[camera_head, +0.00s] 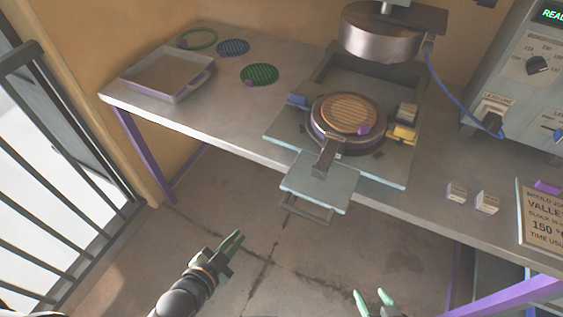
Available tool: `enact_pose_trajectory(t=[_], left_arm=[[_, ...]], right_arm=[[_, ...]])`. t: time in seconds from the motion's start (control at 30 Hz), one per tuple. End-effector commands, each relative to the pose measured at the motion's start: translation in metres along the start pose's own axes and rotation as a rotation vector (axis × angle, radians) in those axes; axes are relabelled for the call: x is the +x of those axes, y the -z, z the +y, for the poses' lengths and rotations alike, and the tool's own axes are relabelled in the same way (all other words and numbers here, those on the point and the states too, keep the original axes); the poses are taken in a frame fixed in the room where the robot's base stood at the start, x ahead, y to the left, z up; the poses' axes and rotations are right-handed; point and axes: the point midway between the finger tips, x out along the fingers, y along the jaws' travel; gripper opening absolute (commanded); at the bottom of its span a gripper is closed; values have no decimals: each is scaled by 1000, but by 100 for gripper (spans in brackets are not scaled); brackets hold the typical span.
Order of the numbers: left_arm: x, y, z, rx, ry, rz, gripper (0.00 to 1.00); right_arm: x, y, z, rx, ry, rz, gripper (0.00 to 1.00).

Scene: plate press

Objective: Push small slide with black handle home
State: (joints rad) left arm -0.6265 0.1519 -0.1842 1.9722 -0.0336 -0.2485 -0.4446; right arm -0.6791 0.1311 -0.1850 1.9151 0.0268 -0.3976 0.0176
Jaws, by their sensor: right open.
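The small slide (318,186) is a pale flat plate jutting out from the front of the press base, past the table's front edge. A dark loop handle (306,210) hangs at its front end. A dark bracket (324,158) stands between the slide and the round mould (347,116) with an orange ribbed disc. My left gripper (236,240) is low in front of the table, left of the slide and apart from it; its green fingers look close together, their gap unclear. My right gripper (374,297) is at the bottom edge, open and empty, apart from the slide.
The metal press head (381,30) hangs above and behind the mould. A tray (166,77) and several round pieces lie on the table at left. Two small blocks, a sign (541,222) and a control box (520,75) are at right. The floor before the table is clear.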

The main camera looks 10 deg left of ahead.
Motion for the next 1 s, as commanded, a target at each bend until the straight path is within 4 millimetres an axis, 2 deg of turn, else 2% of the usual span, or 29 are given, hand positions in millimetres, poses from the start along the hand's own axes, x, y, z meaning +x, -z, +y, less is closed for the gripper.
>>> enact_pose_trajectory(t=[0.03, 0.2, 0.4, 0.5, 0.67, 1.0], left_arm=[[6, 14, -11, 145, 41, 62, 2], [9, 65, -42, 619, 207, 213, 0], [2, 103, -62, 970, 373, 288, 0], [0, 111, -65, 1045, 412, 298, 0], [6, 118, -69, 1067, 425, 300, 0], [56, 142, -79, 1063, 424, 300, 0]], right_arm=[[6, -6, 0, 0, 1, -1, 63], [14, -14, -1, 0, 5, -6, 63], [18, -16, -2, -1, 8, -3, 63], [19, -15, -2, -1, 9, 1, 63], [18, -12, -3, -2, 10, 5, 63], [18, -11, -3, -2, 10, 8, 63]])
